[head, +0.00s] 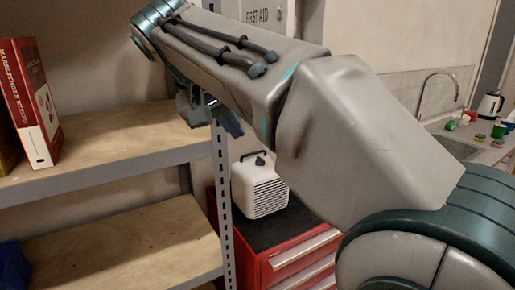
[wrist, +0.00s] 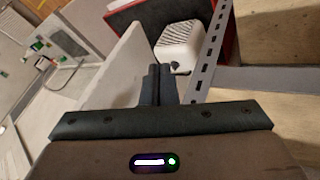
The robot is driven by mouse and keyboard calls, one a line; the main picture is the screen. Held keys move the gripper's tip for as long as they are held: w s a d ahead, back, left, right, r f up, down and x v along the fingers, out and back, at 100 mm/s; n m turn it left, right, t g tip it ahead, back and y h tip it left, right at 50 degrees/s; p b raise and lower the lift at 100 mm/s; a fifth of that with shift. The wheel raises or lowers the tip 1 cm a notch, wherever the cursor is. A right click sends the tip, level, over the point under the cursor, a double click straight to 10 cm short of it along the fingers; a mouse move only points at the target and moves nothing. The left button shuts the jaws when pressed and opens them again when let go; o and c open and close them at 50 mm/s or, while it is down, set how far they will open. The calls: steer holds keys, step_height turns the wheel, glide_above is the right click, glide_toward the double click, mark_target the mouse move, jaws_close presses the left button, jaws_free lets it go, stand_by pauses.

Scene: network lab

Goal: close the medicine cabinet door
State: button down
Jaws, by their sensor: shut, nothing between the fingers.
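The white medicine cabinet (head: 283,14), lettered FIRST AID, is at the top of the head view, cut off by the frame's top edge. My arm covers its lower part, so I cannot tell there how far its door stands open. My gripper (head: 232,124) hangs below my forearm, left of and lower than the lettering. In the wrist view my gripper (wrist: 158,72) is shut and empty. A pale upright panel (wrist: 122,75), which may be the cabinet door, lies just left of the fingers; I cannot tell whether they touch.
A metal shelf unit (head: 110,165) with a red book (head: 33,100) stands at the left, its perforated post near my gripper. A white heater-like box (head: 258,188) sits on a red tool chest (head: 300,262) below. A sink counter (head: 490,155) is at the right.

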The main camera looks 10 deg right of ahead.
steer(key=w+d+f+p, duration=0.2)
steer(key=w+d+f, duration=0.2)
steer(key=d+f, duration=0.3)
steer(key=shift+w+d, duration=0.25)
steer(key=shift+d, duration=0.25)
stand_by(0.3)
